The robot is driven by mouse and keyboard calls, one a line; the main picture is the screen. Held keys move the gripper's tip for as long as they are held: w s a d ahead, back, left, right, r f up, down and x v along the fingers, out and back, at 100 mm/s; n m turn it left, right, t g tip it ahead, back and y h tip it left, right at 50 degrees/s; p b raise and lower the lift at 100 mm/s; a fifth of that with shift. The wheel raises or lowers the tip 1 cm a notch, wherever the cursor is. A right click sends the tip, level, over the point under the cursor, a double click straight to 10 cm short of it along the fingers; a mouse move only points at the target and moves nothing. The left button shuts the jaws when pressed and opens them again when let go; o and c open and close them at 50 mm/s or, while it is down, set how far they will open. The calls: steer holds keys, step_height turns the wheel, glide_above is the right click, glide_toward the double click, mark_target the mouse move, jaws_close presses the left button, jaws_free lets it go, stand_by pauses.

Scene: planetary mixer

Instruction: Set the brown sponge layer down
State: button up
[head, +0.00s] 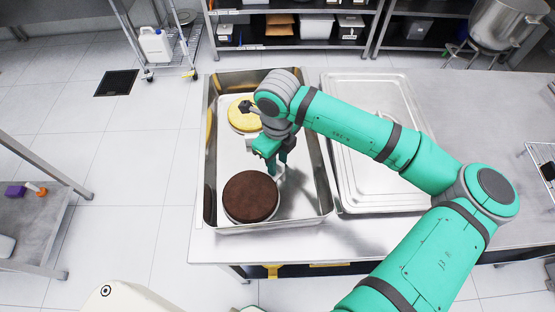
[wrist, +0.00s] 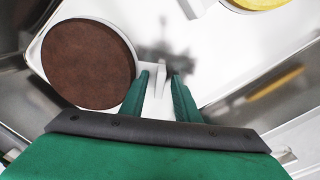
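The brown sponge layer (head: 250,196) is a round dark disc on a thin white board, at the near end of a deep metal pan (head: 212,150). It lies flat, and it also shows at the upper left of the wrist view (wrist: 88,62). A white upright tab (wrist: 159,82) stands beside the board. My gripper (head: 280,170) points down into the pan, just right of the brown layer. In the wrist view its green fingers (wrist: 163,90) stand apart on either side of the tab, with a gap visible. Contact between board and pan floor cannot be told.
A yellow sponge layer (head: 243,114) sits at the pan's far end, partly behind my arm. A metal lid (head: 372,100) lies on the table right of the pan. The pan walls stand close around my gripper.

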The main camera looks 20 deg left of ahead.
steer(key=shift+r, duration=0.1)
step_height(320, 180, up, 12)
stand_by(0.6)
stand_by(0.5)
